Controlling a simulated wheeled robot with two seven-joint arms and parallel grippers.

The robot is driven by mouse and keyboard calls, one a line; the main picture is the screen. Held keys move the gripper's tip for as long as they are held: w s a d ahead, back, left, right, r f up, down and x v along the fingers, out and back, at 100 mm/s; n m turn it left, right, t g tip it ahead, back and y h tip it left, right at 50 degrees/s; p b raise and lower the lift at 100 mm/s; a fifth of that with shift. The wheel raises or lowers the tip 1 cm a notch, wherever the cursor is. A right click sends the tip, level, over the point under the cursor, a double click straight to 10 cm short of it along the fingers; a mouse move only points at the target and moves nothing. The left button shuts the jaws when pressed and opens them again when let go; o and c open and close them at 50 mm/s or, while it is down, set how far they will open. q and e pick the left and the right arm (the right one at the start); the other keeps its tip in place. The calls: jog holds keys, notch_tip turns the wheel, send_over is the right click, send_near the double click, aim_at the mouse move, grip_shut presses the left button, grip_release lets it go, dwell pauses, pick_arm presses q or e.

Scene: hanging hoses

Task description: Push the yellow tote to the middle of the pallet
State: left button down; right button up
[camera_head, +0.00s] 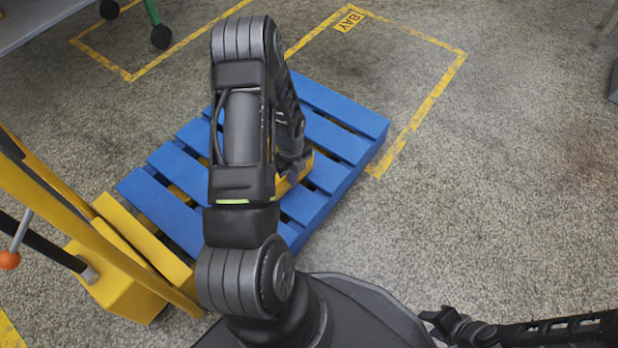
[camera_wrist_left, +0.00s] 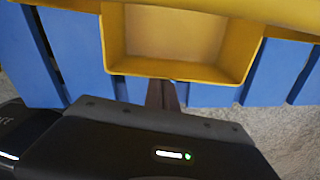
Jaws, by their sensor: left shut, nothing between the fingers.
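The yellow tote (camera_head: 283,186) stands on the blue pallet (camera_head: 338,142), mostly hidden behind my left arm in the head view. In the left wrist view the tote (camera_wrist_left: 180,69) is an open, empty-looking box, with blue pallet slats (camera_wrist_left: 25,60) on both sides. My left gripper shows in the left wrist view as shut fingers (camera_wrist_left: 163,95) close to the tote's near wall; I cannot tell whether they touch it. The arm hides this gripper in the head view. My right gripper (camera_head: 438,320) is low at the bottom right, away from the pallet, its jaws unclear.
A yellow pallet truck or lift frame (camera_head: 120,265) with an orange-knobbed lever stands left of the pallet. Yellow floor lines and a BAY label (camera_head: 349,21) lie behind it. A wheeled cart (camera_head: 160,36) is at the top left.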

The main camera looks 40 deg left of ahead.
pick_arm(q)
jog(key=a, duration=0.3)
jog(key=a+b, duration=0.1)
jog(key=a, duration=0.3)
jog(key=w+a, duration=0.1)
jog(key=a, duration=0.3)
jog(key=shift+w+b, duration=0.1)
jog(key=shift+b, duration=0.2)
pick_arm(e)
jog(key=shift+w+f, duration=0.25)
jog(key=shift+f, duration=0.4)
